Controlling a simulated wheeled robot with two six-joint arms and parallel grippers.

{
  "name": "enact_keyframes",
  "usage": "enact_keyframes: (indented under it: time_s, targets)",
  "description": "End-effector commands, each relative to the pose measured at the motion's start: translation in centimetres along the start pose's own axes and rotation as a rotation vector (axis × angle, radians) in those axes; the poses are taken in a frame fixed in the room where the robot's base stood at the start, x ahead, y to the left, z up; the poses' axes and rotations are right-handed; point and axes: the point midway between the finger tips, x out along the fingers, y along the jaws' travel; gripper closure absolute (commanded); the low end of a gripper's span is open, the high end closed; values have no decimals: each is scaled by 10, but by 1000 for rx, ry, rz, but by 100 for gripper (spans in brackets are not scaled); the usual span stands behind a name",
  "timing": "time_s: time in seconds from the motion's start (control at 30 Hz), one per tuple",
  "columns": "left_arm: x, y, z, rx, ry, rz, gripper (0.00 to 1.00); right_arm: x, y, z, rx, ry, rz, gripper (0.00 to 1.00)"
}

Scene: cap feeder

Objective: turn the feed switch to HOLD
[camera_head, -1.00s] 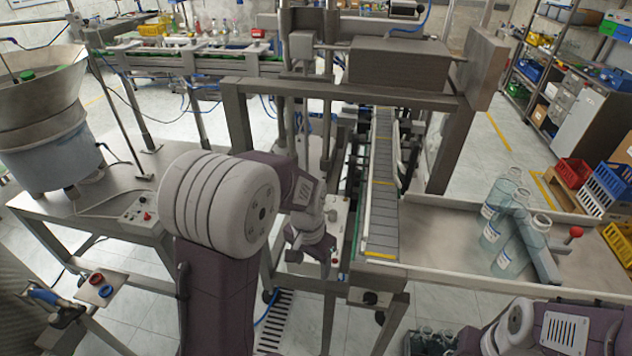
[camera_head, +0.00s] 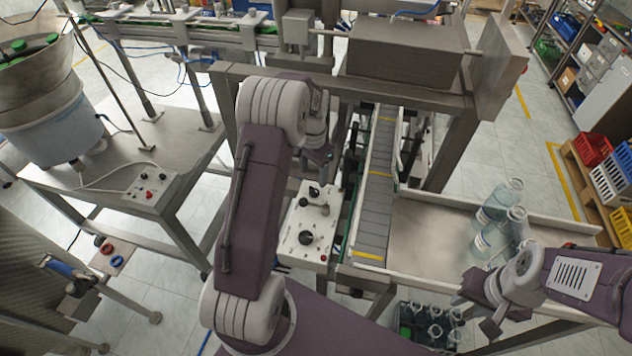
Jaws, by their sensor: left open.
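A pale control panel (camera_head: 307,228) with several black knobs and a red button stands beside the conveyor in the middle. A smaller grey control box (camera_head: 150,188), with knobs and a red button, sits on the bowl feeder's table at the left. The lettering on both is too small to read, so I cannot tell which knob is the feed switch or where it points. My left gripper (camera_head: 319,160) is open just beyond the panel's far end, apart from its knobs and partly hidden by my wrist. My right gripper (camera_head: 482,307) is low at the right, away from both panels.
The cap bowl (camera_head: 45,115) stands at the far left. The conveyor (camera_head: 376,190) runs right of the panel, under a grey machine frame (camera_head: 225,110). Clear bottles (camera_head: 494,205) stand on the metal table (camera_head: 430,222). A crate of bottles (camera_head: 428,325) is below.

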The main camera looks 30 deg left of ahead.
Motion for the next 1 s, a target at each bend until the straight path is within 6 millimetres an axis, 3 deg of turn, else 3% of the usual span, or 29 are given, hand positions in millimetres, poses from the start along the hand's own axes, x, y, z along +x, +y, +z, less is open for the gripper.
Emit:
enact_keyframes:
  time_s: [0.3, 0.43, 0.67, 0.77, 0.9, 1.0]
  targets:
    - [60, 1, 1, 0, -3, 2, 40, -17, 0, -2, 0, 1, 0, 64]
    - [71, 1, 0, 0, -1, 1, 40, -19, 0, -2, 0, 1, 0, 64]
    - [74, 0, 0, -1, 0, 0, 40, -18, 0, -2, 0, 1, 0, 64]
    - [73, 0, 0, -1, 0, 0, 62, -18, 0, -2, 0, 1, 0, 64]
    - [73, 0, 0, -1, 1, 0, 100, -18, 0, -2, 0, 1, 0, 64]
    - [73, 0, 0, -1, 2, -1, 100, -18, 0, -2, 0, 1, 0, 64]
